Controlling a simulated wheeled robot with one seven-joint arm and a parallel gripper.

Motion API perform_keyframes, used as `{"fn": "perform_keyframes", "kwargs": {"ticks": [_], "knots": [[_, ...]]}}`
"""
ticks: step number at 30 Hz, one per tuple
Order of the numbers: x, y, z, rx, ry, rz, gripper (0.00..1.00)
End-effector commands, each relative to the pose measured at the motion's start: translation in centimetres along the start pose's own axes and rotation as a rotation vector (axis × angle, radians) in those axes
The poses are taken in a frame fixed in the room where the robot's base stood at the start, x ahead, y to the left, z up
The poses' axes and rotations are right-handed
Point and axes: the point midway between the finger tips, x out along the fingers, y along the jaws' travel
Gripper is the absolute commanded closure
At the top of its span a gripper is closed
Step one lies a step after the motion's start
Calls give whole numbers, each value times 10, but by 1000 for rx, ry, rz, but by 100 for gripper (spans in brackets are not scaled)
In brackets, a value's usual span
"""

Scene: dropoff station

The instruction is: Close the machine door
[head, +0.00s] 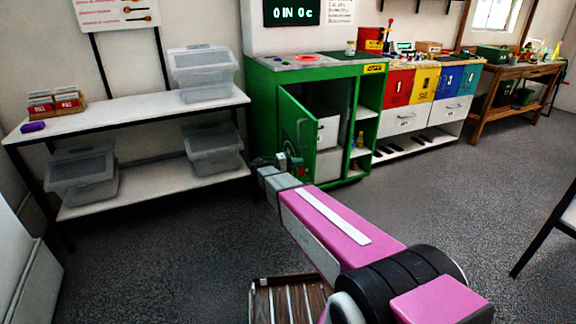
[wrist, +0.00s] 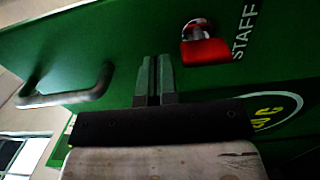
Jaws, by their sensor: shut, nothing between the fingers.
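The machine is a green cabinet (head: 262,110) in the middle of the head view. Its green door (head: 292,112) stands ajar, swung out toward me, with pale inner parts showing to its right. My gripper (head: 287,160) is in front of the door's lower part. In the wrist view my gripper (wrist: 155,62) is shut and empty, fingertips pointing at the green door panel (wrist: 130,45). A curved handle (wrist: 75,95) is left of the fingers and a red lock-like knob (wrist: 205,45) is to the right. I cannot tell whether the fingertips touch the panel.
A white shelf table (head: 140,108) with clear bins (head: 203,75) stands on the left. Colored drawers (head: 425,85) and a wooden bench (head: 510,85) line the wall to the right. A slatted wooden thing (head: 280,300) is low in front. The grey floor (head: 430,200) is open at right.

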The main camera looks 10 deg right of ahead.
Motion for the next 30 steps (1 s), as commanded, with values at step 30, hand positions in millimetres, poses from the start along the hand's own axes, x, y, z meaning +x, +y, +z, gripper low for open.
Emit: {"fn": "perform_keyframes", "kwargs": {"ticks": [30], "knots": [[64, 0, 4, 0, 97, 0, 100]]}}
